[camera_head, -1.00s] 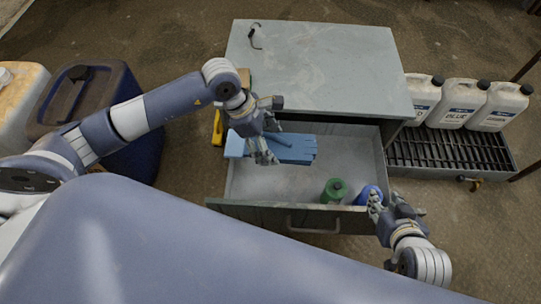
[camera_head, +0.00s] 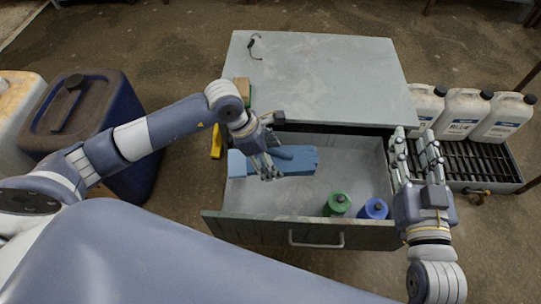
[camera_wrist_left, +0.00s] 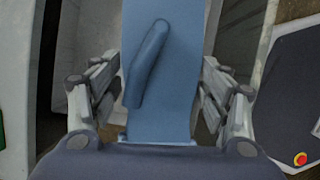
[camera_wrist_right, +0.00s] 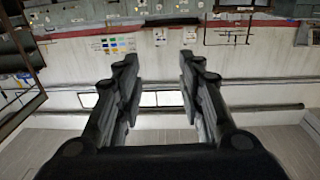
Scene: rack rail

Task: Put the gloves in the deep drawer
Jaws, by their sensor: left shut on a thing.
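The gloves, a flat blue piece with a thumb (camera_head: 298,160), are over the left part of the open deep drawer (camera_head: 270,197) in the head view. My left gripper (camera_head: 272,170) is shut on the gloves near their left part. In the left wrist view the blue glove (camera_wrist_left: 160,60) lies between the two fingers. I cannot tell whether the gloves touch the drawer floor. My right gripper (camera_head: 414,140) is open and empty, at the right side of the drawer. Its fingers stand apart in the right wrist view (camera_wrist_right: 160,85).
A green bottle (camera_head: 337,204) and a blue bottle (camera_head: 373,209) stand at the drawer's front right. The cabinet top (camera_head: 320,80) holds a small dark hooked item (camera_head: 254,46). White jugs (camera_head: 462,113) stand on a grate at right; a blue drum (camera_head: 95,130) stands at left.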

